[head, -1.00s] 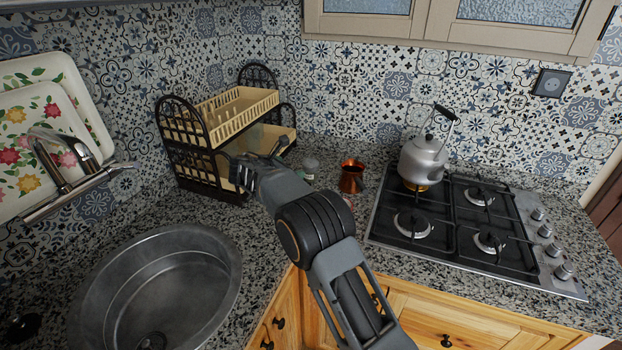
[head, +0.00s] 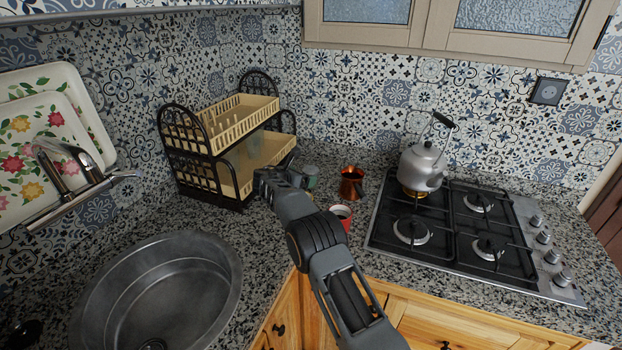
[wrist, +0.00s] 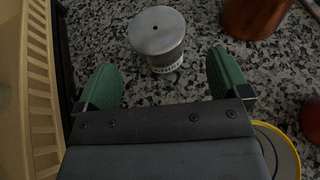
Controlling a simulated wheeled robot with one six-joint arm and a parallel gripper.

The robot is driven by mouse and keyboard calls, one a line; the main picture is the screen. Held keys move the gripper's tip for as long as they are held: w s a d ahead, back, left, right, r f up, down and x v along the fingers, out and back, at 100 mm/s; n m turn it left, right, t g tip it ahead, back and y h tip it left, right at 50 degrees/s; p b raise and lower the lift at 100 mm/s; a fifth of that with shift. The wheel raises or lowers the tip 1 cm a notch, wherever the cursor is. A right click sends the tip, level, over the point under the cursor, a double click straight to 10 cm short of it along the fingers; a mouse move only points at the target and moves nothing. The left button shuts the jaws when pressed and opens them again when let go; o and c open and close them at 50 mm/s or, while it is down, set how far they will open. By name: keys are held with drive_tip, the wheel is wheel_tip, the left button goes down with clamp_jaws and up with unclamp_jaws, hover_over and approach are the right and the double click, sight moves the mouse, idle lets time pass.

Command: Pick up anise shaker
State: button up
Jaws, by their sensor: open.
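The anise shaker (head: 311,172) is a small jar with a grey metal lid, upright on the counter between the dish rack and the copper pot. In the wrist view the shaker (wrist: 157,38) stands just ahead of my gripper, roughly centred, with a label band partly visible below its lid. My gripper (wrist: 162,66) is open and empty, its two green fingers on either side of the near space in front of the shaker. In the head view my gripper (head: 286,174) is just left of the shaker, and its fingers are hard to make out.
A two-tier dish rack (head: 230,122) stands close on the left. A copper pot (head: 351,184) is right of the shaker, and a red cup (head: 342,214) is in front of it. A kettle (head: 422,166) sits on the hob (head: 455,240). The sink (head: 160,290) is at front left.

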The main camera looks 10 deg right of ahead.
sight(307, 174)
drive_tip(key=shift+p+x, duration=0.45)
drive_tip(key=shift+x, duration=1.7)
drive_tip(key=c, duration=1)
drive_tip(key=shift+c, duration=0.3)
drive_tip(key=shift+r, duration=0.15)
